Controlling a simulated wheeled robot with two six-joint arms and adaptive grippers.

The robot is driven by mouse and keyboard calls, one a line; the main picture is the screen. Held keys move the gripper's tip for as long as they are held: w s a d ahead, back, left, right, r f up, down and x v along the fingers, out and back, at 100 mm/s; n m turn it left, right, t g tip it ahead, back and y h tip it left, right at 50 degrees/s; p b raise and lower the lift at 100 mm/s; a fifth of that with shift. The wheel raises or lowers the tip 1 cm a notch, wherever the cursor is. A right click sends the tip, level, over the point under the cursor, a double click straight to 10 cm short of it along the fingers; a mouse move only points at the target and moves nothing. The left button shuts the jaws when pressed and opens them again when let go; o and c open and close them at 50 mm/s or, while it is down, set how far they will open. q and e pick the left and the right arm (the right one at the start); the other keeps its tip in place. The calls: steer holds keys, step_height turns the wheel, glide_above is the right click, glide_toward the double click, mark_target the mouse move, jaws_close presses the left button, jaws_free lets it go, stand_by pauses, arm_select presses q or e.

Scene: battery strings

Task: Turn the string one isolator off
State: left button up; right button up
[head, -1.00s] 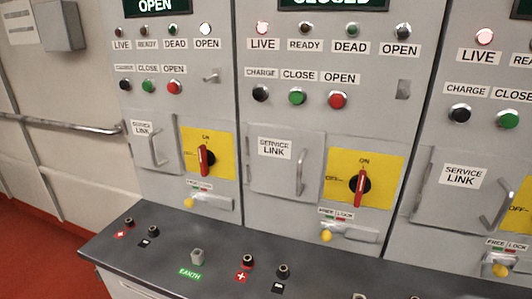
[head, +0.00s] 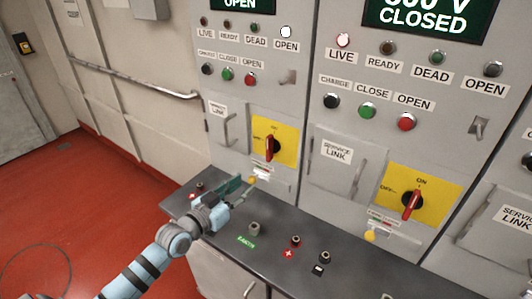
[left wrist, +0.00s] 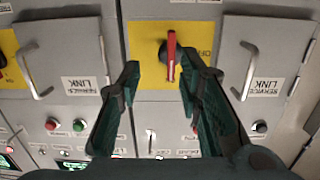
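The leftmost panel's isolator (head: 269,147) has a red handle on a yellow plate. The handle stands upright, in line with the ON mark; OFF is at the left. No string number is readable on this panel. My left gripper (head: 244,186) is open and empty, below and in front of this isolator, over the desk ledge. In the left wrist view, which is upside down, the red handle (left wrist: 171,56) shows past the tips of my open left gripper (left wrist: 161,70), apart from them. My right gripper is not in view.
A second isolator (head: 412,203), also upright, is on the panel to the right. Service link doors with bar handles flank the left isolator (head: 224,125) (left wrist: 252,65). The ledge (head: 270,262) carries sockets. Red floor (head: 80,200) is clear at left.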

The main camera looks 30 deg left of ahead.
mark_target(267, 150)
arm_select(q)
steer(key=shift+t, duration=0.5)
steer(key=w+b, duration=0.1)
steer(key=w, duration=0.4)
steer(key=w+r+b, duration=0.1)
steer(key=w+b, duration=0.1)
steer(key=w, duration=0.3)
steer(key=w+r+b, duration=0.1)
steer(key=w+b, duration=0.1)
steer(key=w, duration=0.3)
steer(key=shift+d+r, duration=0.15)
steer(key=shift+w+r, duration=0.1)
steer(key=shift+r, duration=0.05)
jaws_close()
